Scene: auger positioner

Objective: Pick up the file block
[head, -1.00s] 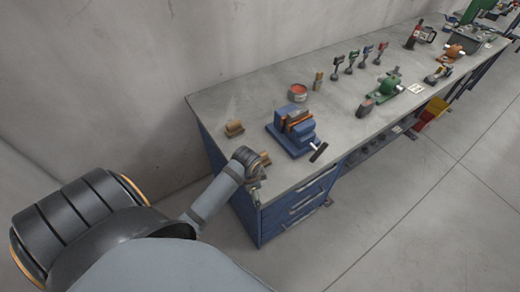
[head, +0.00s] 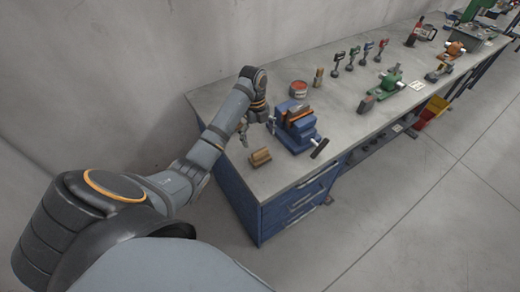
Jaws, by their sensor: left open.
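A small brown ridged block (head: 260,157), which may be the file block, lies on the near left end of the workbench, left of the blue vise. A second, similar brown block seen earlier farther back is hidden now behind my left forearm and gripper, so I cannot tell which of the two is the file block. My left gripper (head: 256,127) points down over the bench, beyond the visible block and just left of the vise. It is open, and I see nothing held in it. My right gripper is not in view.
The blue vise (head: 297,130) with its dark handle stands close right of the left gripper. A red-topped tin (head: 299,89) and a small brown upright item (head: 319,76) stand behind it. The workbench (head: 300,180) has free room at its front left; a wall rises behind.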

